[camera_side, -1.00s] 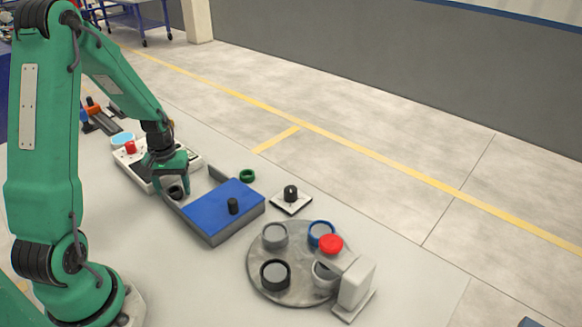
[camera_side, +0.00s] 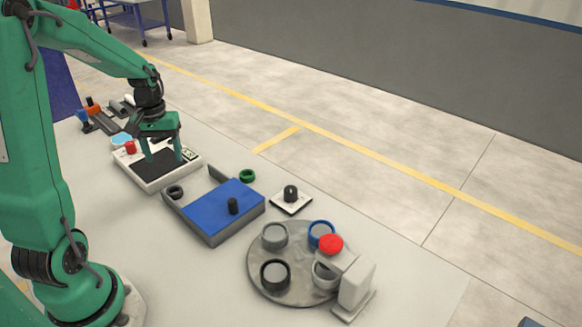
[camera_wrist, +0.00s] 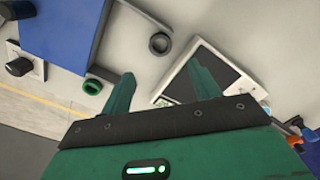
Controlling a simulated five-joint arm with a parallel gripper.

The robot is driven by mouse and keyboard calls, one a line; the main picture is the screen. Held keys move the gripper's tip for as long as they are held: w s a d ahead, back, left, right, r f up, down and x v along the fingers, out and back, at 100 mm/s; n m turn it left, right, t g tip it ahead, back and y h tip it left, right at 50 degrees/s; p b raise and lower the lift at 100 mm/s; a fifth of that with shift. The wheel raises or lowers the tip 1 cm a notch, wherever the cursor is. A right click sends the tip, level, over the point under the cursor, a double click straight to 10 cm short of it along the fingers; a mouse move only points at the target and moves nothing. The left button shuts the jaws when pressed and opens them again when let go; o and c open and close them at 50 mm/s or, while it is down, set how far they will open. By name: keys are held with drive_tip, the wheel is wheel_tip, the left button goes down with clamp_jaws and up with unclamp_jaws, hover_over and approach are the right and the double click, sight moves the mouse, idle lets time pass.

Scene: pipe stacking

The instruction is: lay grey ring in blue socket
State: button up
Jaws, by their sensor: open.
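The grey ring (camera_side: 175,192) is dark and lies flat near the left end of the blue-topped box. It also shows in the wrist view (camera_wrist: 160,43). The blue socket (camera_side: 320,229) is a blue-rimmed cup at the back right of the round grey turntable (camera_side: 262,285); the red-capped post partly overlaps it. My gripper (camera_side: 163,156) is open and empty, fingers down over the white device, up and left of the ring. In the wrist view my gripper (camera_wrist: 160,76) has its fingers spread, with the ring beyond the gap between them.
The blue-topped box (camera_side: 212,208) with a black knob stands between ring and turntable. A green ring (camera_side: 247,175) lies behind it. A white plate with black knob (camera_side: 290,198) is to the right. The red-capped grey post (camera_side: 355,285) overhangs the turntable. The white device (camera_side: 155,178) has a red button.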

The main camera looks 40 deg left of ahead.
drive_tip(key=shift+r, duration=0.35)
idle(0.4)
drive_tip(key=s+d+r+m+t, duration=0.2)
drive_tip(key=d+r+m, duration=0.1)
drive_tip(key=d, duration=0.4)
drive_tip(key=s+d+r+m+t, duration=0.1)
drive_tip(key=s+d+r+m, duration=0.2)
drive_tip(key=d+r, duration=0.2)
drive_tip(key=s+d+r+m+t, duration=0.2)
drive_tip(key=s+d+r+m, duration=0.1)
drive_tip(key=d, duration=0.6)
drive_tip(key=shift+s+d+r+t, duration=0.2)
drive_tip(key=shift+d+r+t, duration=0.1)
drive_tip(key=shift+d+r, duration=0.15)
drive_tip(key=c, duration=0.9)
drive_tip(key=shift+a, duration=0.1)
